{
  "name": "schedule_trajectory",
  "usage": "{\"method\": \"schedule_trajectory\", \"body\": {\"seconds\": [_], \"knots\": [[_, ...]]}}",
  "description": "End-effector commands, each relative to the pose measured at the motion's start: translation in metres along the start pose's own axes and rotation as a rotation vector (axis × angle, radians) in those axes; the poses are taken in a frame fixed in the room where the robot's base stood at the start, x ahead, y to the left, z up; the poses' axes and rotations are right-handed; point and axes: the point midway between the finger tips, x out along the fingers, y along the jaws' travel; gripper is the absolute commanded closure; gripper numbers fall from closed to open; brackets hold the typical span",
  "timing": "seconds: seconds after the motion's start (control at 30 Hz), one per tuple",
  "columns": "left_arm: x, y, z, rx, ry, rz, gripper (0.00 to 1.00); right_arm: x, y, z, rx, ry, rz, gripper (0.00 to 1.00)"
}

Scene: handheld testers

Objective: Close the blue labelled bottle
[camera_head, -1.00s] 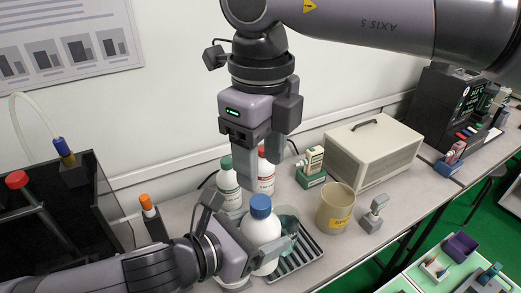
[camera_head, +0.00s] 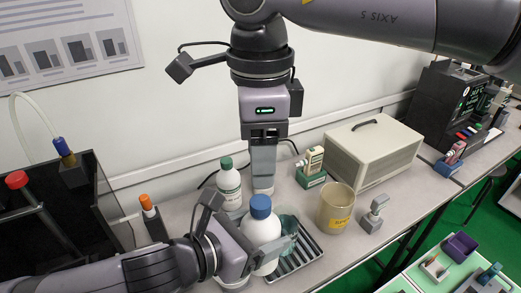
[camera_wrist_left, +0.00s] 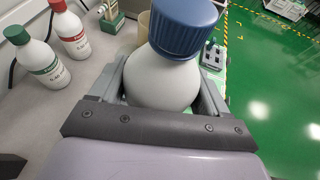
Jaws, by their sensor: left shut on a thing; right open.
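The white bottle (camera_head: 262,228) stands upright with a blue cap (camera_head: 260,206) on its neck. In the left wrist view the bottle body (camera_wrist_left: 158,88) sits between my fingers, with the blue cap (camera_wrist_left: 186,26) on top; I cannot tell how tight it is. Its label is not visible. My left gripper (camera_head: 282,246) is shut around the bottle's body. My right gripper (camera_head: 263,180) points down, open and empty, above and behind the blue cap; its fingers overlap in the head view, so the gap does not show.
A green-capped bottle (camera_head: 229,184) stands behind. A red-capped bottle (camera_wrist_left: 70,32) shows only in the wrist view. A ribbed tray (camera_head: 306,254) and a beaker (camera_head: 335,208) are to the right. An orange-capped item (camera_head: 150,214) is left, a beige box (camera_head: 374,149) behind right.

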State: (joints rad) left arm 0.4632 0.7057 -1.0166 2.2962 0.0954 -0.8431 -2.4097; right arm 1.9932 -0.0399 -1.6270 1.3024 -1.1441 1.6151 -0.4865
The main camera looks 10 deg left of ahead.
Motion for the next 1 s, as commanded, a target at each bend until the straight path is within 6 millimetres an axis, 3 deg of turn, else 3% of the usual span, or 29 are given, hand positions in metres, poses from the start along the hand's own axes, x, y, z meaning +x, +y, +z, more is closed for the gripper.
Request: {"method": "schedule_trajectory", "body": {"seconds": [0.17, 0.6, 1.0], "knots": [[0.000, 0.000, 0.002, 0.001, -0.004, -0.001, 1.00, 0.012, 0.000, 0.000, 0.001, 0.000, 0.001, 0.45], [0.000, 0.000, 0.002, 0.001, -0.004, -0.001, 1.00, 0.073, 0.000, 0.000, 0.002, 0.001, 0.001, 0.45], [0.000, 0.000, 0.002, 0.001, -0.004, -0.001, 1.00, 0.080, 0.000, 0.000, 0.002, 0.000, 0.000, 0.45]]}}
